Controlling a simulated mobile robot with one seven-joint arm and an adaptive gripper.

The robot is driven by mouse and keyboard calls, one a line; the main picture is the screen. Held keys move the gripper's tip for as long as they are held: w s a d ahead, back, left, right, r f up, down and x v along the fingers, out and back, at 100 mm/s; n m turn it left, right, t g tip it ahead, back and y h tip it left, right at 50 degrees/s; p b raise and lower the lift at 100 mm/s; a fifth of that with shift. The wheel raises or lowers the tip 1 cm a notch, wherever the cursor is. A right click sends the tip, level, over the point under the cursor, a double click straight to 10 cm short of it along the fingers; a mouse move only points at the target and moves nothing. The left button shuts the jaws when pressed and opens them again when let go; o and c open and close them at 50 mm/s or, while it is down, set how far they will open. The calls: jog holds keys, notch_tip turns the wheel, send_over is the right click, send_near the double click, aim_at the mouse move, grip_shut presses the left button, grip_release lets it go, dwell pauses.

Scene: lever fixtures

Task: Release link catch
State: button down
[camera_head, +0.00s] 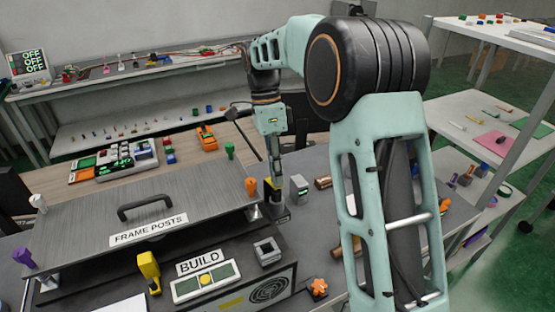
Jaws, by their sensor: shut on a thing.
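My gripper (273,176) points down beside the right end of the grey plate (90,212) labelled FRAME POSTS. It is shut on a small, partly hidden piece with yellow on it (268,186), low by a dark block. I cannot tell for sure whether this piece is the link catch. An orange-topped post (251,187) stands just left of my gripper. A green-topped post (229,151) is behind it. A white-topped post (38,203) and a purple-topped post (23,257) stand at the plate's left end. A yellow lever (149,270) stands in front of the plate.
A BUILD panel (203,279) and a grey square socket (267,250) sit in front. A small grey block (299,187) and a copper cylinder (323,183) lie right of my gripper. An orange knob (317,288) is near the front. My arm hides part of the right side.

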jog(key=shift+w+a+r+g+h+p, duration=0.2)
jog(key=shift+w+r+g+h+p, duration=0.25)
jog(key=shift+g+p, duration=0.8)
jog(key=shift+w+a+g+h+p, duration=0.25)
jog(key=shift+w+g+p, duration=0.15)
jog(key=shift+p, duration=0.15)
jog(key=shift+w+r+g, duration=0.1)
jog(key=shift+r+g, duration=0.05)
jog(key=shift+g, duration=0.2)
jog(key=c, duration=2)
grip_release()
jog(key=shift+d, duration=0.1)
